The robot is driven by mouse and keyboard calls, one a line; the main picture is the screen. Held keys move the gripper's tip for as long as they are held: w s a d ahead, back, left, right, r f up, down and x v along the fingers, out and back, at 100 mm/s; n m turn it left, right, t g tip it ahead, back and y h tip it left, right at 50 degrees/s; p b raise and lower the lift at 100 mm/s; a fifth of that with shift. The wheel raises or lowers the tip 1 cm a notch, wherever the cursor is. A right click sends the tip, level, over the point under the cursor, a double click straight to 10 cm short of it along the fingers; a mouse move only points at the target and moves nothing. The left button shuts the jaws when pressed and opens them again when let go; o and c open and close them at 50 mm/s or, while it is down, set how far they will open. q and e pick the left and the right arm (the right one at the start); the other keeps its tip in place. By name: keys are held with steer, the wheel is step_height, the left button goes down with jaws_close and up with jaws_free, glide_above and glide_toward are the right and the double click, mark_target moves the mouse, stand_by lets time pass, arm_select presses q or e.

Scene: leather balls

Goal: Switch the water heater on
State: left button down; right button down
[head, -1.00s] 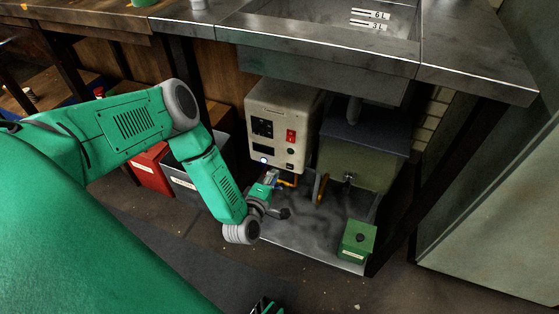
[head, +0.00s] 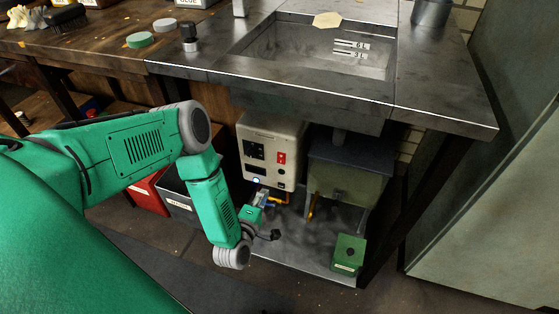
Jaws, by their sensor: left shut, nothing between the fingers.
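The water heater (head: 263,133) is a cream box under the sink counter. The switch's position is too small to tell. My right gripper is out of view.
A green-grey tank (head: 340,183) stands right of the heater, with yellow pipework (head: 278,199) between. A small green box (head: 348,253) sits on the metal shelf (head: 290,262). The sink counter (head: 440,116) overhangs above. Red and grey bins stand left behind my arm.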

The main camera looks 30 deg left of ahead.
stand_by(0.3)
arm_select(q)
steer(key=b, duration=0.5)
glide_toward(281, 163)
steer(key=x, duration=0.8)
steer(key=shift+f, duration=0.1)
